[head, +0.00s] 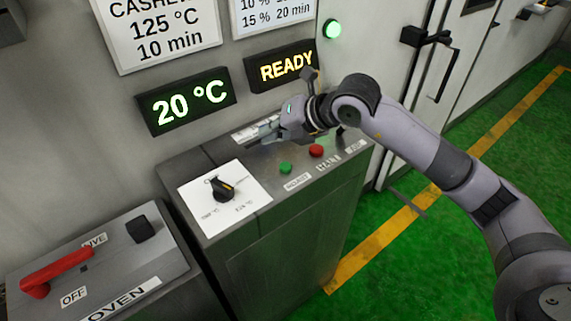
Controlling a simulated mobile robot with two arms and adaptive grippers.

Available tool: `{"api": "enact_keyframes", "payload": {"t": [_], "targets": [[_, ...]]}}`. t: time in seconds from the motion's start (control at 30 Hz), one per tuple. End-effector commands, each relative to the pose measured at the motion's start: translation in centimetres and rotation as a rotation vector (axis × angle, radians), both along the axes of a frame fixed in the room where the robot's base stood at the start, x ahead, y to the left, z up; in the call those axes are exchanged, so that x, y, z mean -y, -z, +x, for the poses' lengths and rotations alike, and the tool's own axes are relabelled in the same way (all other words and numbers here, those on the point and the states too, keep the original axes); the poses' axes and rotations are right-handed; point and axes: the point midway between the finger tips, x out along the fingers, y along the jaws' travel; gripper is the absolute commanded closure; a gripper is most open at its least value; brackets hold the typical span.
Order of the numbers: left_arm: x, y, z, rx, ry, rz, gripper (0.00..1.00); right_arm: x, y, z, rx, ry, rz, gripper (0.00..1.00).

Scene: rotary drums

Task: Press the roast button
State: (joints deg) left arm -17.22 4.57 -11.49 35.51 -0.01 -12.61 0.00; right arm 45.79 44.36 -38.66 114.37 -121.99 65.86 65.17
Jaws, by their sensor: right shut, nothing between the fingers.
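A green button (285,168) sits on the top of a grey control console (285,235). A small label (297,182) lies in front of it, too blurred to read surely. A red button (316,150) sits to its right. My right gripper (268,139) is shut and empty, above the back of the console, behind and left of the green button and apart from it. Its fingers point left and partly cover a label strip on the console. My left gripper is out of view.
A black dial (222,189) on a white plate is left of the buttons. Displays read 20 °C (187,101) and READY (287,66). A green lamp (332,28) glows on the wall. An oven box (120,250) with a red lever (57,268) stands at lower left.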

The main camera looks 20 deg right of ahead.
Motion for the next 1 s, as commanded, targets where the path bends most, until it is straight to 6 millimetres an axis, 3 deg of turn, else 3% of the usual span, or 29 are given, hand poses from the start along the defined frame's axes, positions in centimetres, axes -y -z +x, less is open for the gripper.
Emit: {"api": "enact_keyframes", "payload": {"t": [0.1,0.27,0.73,1.0], "targets": [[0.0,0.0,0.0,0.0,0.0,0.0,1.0,3.0,-0.1,1.1,-0.004,0.082,-0.095,1.0],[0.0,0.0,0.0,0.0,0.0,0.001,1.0,4.8,-0.2,1.7,-0.006,0.134,-0.149,1.0],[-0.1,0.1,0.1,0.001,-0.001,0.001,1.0,4.9,0.1,1.7,-0.008,0.138,-0.153,1.0],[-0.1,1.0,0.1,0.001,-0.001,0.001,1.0,5.0,2.3,1.7,-0.009,0.138,-0.154,1.0]]}}
